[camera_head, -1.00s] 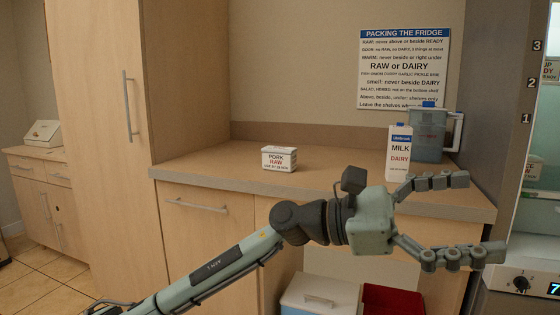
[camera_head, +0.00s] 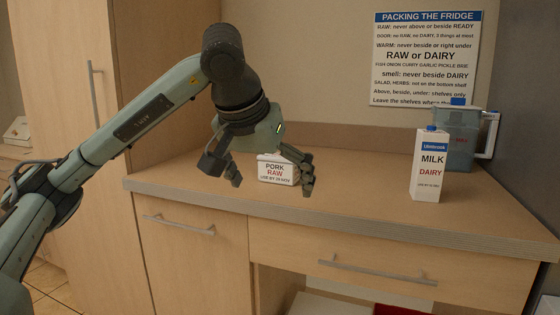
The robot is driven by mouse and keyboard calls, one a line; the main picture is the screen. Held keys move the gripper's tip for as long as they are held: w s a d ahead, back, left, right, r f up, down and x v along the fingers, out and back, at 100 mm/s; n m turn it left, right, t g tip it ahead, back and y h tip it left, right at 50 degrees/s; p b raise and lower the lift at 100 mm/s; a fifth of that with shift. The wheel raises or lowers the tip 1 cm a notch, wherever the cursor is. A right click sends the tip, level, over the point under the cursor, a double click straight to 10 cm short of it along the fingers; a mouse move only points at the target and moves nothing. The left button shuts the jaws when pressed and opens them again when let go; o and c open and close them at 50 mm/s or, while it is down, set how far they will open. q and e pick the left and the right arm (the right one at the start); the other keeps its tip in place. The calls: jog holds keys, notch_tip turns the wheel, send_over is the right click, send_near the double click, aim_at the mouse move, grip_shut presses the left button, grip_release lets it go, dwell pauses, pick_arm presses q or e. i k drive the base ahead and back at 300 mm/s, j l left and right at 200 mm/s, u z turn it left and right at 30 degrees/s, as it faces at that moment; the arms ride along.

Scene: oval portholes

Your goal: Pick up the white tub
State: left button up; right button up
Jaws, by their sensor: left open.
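The white tub (camera_head: 276,171), labelled PORK RAW, sits upright on the wooden counter in the head view. My left gripper (camera_head: 270,182) is open, its fingers pointing down. It appears in front of and just above the tub, with one finger to the left of the tub and the other overlapping the tub's right end. The gripper hides the tub's top left part and right edge. I cannot tell whether a finger touches it. My right gripper does not show.
A milk carton (camera_head: 429,164) and a grey-blue jug (camera_head: 460,138) stand on the counter (camera_head: 350,193) to the right. A sign (camera_head: 427,58) hangs on the wall behind. A tall cabinet (camera_head: 80,100) stands at the left. The counter between tub and carton is clear.

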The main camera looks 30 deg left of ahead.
aim_at(274, 169)
jog(key=i+j, duration=0.7)
jog(key=i, duration=0.05)
